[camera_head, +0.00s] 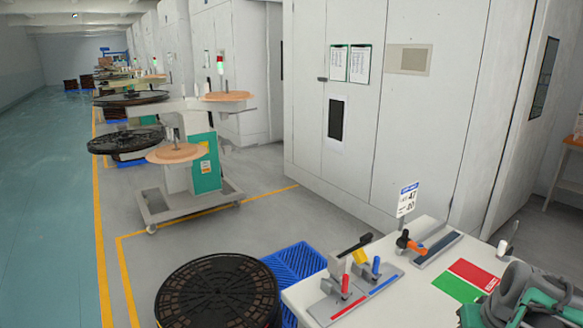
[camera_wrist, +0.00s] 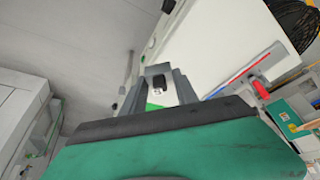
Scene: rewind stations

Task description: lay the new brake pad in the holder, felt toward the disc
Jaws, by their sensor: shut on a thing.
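In the wrist view my gripper (camera_wrist: 160,92) is shut on a small pale piece (camera_wrist: 158,72) with a dark patch, which appears to be the brake pad. Which side its felt faces cannot be told. In the head view my arm reaches in at the lower right, beside the white table (camera_head: 440,243), and my fingertips are hidden there. A red and green mat (camera_head: 474,272) lies on the table close by my arm. The holder and its disc cannot be made out for sure. A rewind stand (camera_head: 205,162) with tan round plates (camera_head: 176,153) stands further back.
Grey fixtures with red and blue strips (camera_head: 352,291), an orange-and-black handled tool (camera_head: 408,243), a grey bar (camera_head: 437,250) and a sign (camera_head: 407,198) stand on the table. A black reel (camera_head: 218,290) and blue pallet (camera_head: 298,268) are left of it. White cabinets (camera_head: 400,110) stand behind.

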